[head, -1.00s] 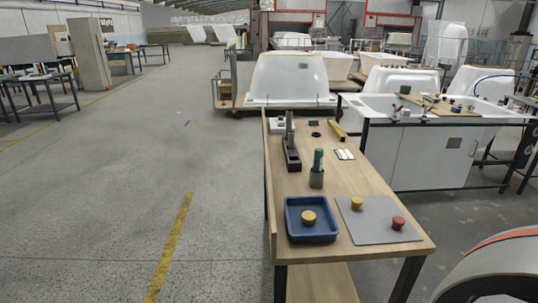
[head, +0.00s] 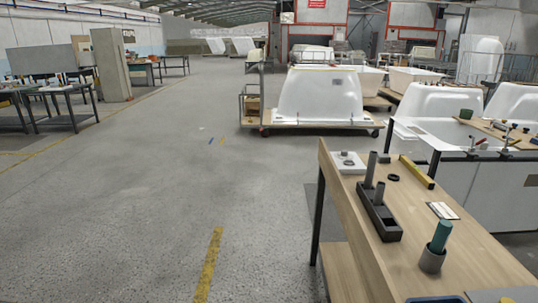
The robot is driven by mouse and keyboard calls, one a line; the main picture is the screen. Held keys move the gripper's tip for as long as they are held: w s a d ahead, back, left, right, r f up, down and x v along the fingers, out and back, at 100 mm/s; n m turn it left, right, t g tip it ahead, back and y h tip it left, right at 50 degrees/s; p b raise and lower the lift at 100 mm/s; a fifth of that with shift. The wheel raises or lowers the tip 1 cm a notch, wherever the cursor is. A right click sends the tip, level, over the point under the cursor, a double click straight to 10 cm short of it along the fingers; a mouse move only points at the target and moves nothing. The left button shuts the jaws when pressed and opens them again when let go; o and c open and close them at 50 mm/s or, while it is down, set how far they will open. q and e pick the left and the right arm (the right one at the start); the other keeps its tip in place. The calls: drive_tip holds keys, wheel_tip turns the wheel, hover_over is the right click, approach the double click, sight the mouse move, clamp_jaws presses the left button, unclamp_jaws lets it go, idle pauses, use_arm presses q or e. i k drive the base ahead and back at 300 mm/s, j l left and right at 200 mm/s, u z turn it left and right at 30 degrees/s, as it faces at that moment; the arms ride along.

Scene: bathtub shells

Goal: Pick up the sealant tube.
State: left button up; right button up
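A wooden workbench (head: 345,185) stands at the right. On it a black rack (head: 379,221) holds two dark grey upright cylinders; the far one (head: 370,170) stands a little taller than the near one (head: 378,196). In front of the rack, a teal tube-shaped thing (head: 441,235) stands slightly tilted in a grey cup (head: 432,262). I cannot tell for sure which of these is the sealant tube. Neither of my grippers is in view.
On the bench are a white block (head: 347,162), a yellow bar (head: 416,172), a black ring (head: 393,178) and a white card (head: 442,210). A blue tray (head: 437,300) is cut off below. Bathtub shells (head: 320,95) stand behind. The floor (head: 130,215) at left is clear.

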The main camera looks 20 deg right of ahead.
sight(442, 233)
drive_tip(key=i+j+z, duration=0.15)
drive_tip(key=i+z, duration=0.15)
drive_tip(key=z, duration=0.2)
drive_tip(key=i+j+z, duration=0.25)
drive_tip(key=z, duration=0.25)
drive_tip(key=i+j+z, duration=0.25)
drive_tip(key=z, duration=0.2)
drive_tip(key=i+j+z, duration=0.15)
drive_tip(key=j+z, duration=1.35)
drive_tip(key=i+l, duration=0.05)
